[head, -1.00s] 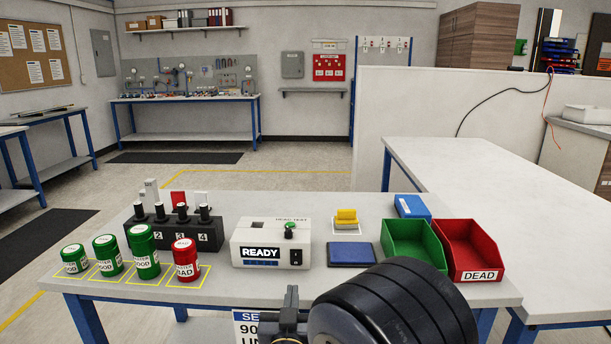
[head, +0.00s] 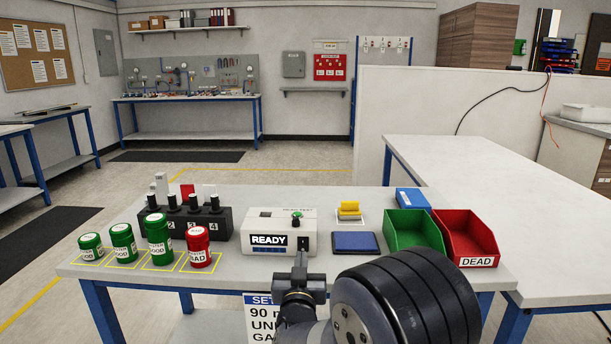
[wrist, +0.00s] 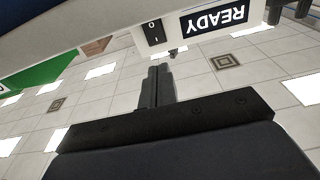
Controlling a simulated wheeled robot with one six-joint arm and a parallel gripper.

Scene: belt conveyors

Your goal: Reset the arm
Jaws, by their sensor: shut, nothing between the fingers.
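My gripper (head: 301,262) stands in front of the table, below the tester in the head view, with my dark arm behind it at the lower right. In the wrist view my gripper (wrist: 158,72) shows its two fingers together with nothing between them. The white tester (head: 279,228) with a green button and a READY display is on the table; its READY label (wrist: 213,20) shows upside down in the wrist view. My fingers look apart from the tester.
Three green cans (head: 123,243) and a red can (head: 199,247) stand in yellow squares at left. A black numbered rack (head: 222,226) is behind them. A blue pad (head: 355,243), green bin (head: 413,231) and red DEAD bin (head: 466,237) are at right.

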